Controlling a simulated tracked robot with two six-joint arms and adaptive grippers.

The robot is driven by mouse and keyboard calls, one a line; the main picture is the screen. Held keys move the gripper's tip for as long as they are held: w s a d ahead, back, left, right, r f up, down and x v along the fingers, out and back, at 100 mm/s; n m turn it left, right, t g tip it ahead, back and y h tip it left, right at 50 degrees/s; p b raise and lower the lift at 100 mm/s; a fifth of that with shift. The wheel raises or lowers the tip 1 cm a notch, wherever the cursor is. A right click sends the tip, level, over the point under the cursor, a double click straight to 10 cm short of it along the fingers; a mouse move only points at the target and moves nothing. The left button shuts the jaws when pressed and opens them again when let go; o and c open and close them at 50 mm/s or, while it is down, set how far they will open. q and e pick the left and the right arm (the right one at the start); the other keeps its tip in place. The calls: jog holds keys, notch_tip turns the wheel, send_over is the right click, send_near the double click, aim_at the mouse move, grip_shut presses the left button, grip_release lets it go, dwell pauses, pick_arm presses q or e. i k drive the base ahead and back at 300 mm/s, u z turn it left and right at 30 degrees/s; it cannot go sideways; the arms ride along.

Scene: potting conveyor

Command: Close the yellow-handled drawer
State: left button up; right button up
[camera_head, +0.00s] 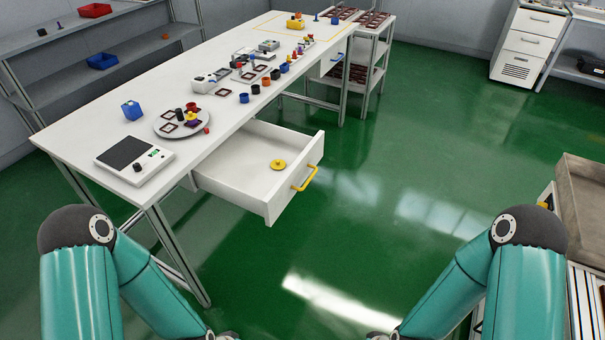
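The drawer (240,176) with the yellow handle (305,179) is pulled out from under the near part of the long white table. Its white front panel faces right, and the handle is on that front. A round yellow piece (278,165) lies on the drawer floor. My two teal arms reach in at the lower left and lower right, and their far ends run off the bottom edge. Both grippers are out of view, and nothing of mine is seen touching the drawer.
The white table (90,150) holds a scale (134,159), a round grey tray (160,124), a blue block (132,110) and several small parts. The green floor (400,180) right of the drawer is clear. A brown-grey bin (590,210) stands at the right edge.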

aim_at(239, 171)
jog(key=i, duration=0.85)
jog(key=z, duration=0.35)
jog(key=k, duration=1)
jog(key=u, duration=0.65)
jog(key=i, duration=1)
jog(key=z, duration=0.1)
